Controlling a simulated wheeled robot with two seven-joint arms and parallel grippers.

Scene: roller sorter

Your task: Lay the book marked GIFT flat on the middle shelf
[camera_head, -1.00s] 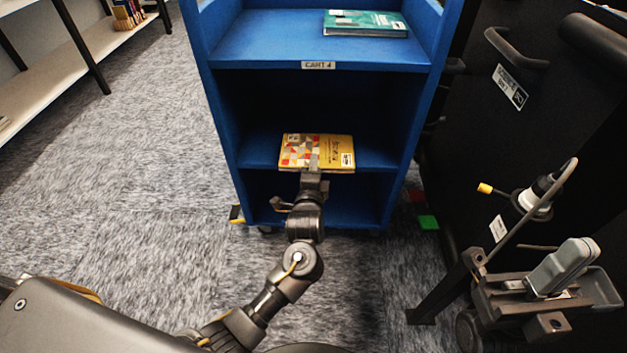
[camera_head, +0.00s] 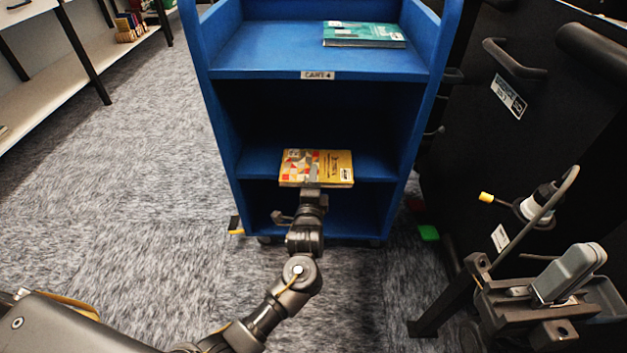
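A yellow book (camera_head: 335,166) with a red, grey and white patterned left part lies about flat at the front of the cart's middle shelf (camera_head: 375,167). Its near edge reaches the shelf's front edge or slightly past it. The print on its cover is too small to read surely as GIFT. My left gripper (camera_head: 313,172) comes in from below and holds the book's near edge. One finger shows on top of the cover; the other is hidden underneath. I cannot tell whether the book rests fully on the shelf. My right gripper is not in view.
The blue cart (camera_head: 222,120) carries a teal book (camera_head: 362,35) on its top shelf. A black machine (camera_head: 470,150) stands close on the right, with a grey handheld device (camera_head: 568,272) on a bracket. A white shelf (camera_head: 75,75) is at the left. Carpet (camera_head: 140,170) between is clear.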

